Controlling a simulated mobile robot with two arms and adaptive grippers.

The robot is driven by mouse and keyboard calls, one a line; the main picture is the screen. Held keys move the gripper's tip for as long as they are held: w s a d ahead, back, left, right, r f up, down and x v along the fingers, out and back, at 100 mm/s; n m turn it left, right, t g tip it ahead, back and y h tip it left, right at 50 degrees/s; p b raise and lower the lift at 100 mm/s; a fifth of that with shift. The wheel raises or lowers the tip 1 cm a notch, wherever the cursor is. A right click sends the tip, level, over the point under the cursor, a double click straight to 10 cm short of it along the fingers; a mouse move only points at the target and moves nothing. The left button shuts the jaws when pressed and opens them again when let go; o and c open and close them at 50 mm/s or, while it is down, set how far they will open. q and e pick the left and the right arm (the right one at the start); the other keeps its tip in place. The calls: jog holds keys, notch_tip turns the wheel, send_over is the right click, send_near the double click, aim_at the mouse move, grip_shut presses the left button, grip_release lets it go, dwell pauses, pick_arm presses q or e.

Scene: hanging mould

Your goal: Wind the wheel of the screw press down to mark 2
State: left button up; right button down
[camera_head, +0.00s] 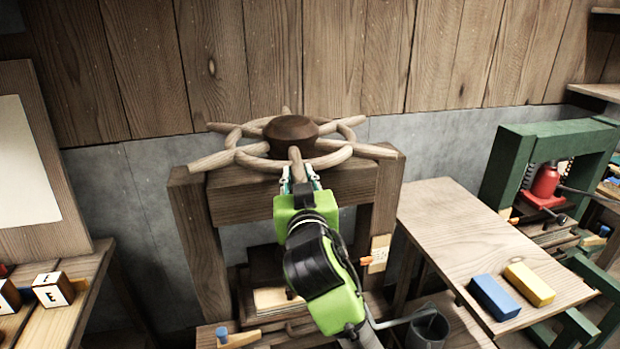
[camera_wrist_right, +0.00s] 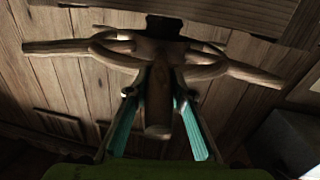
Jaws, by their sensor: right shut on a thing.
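The wooden wheel (camera_head: 333,160) lies flat on top of the screw press, with a dark hub (camera_head: 291,130) and several handles sticking out past its rim. My right gripper (camera_head: 299,184) is shut on the wheel's near handle, which points toward me. In the right wrist view the handle (camera_wrist_right: 158,115) runs between the two teal-lined fingers. The press frame (camera_head: 201,245) is brown wood. A pale mark plate (camera_head: 379,253) with an orange pointer (camera_head: 366,261) sits at its right post; the marks are too small to read. My arm hides much of the screw and pressing board. My left gripper is out of view.
A small wooden table (camera_head: 455,230) stands right of the press, with a blue block (camera_head: 494,297) and a yellow block (camera_head: 530,284). A green frame (camera_head: 505,165) with a red jack stands behind it. Lettered cubes (camera_head: 53,289) lie on a bench at left. A plank wall is behind.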

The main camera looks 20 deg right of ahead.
jog(key=shift+w+a+r+m+h, duration=0.1)
jog(key=shift+a+r+m+h, duration=0.2)
jog(key=shift+a+r+h, duration=0.4)
jog(key=shift+r, duration=0.1)
jog(key=shift+d, duration=0.1)
jog(key=c, duration=1.8)
grip_release()
jog(key=shift+w+f, duration=0.1)
jog(key=shift+f, duration=0.2)
jog(key=shift+s+a+f, duration=0.1)
jog(key=shift+s+a, duration=0.1)
jog(key=shift+s, duration=0.1)
jog(key=v, duration=1.1)
jog(key=shift+s, duration=0.25)
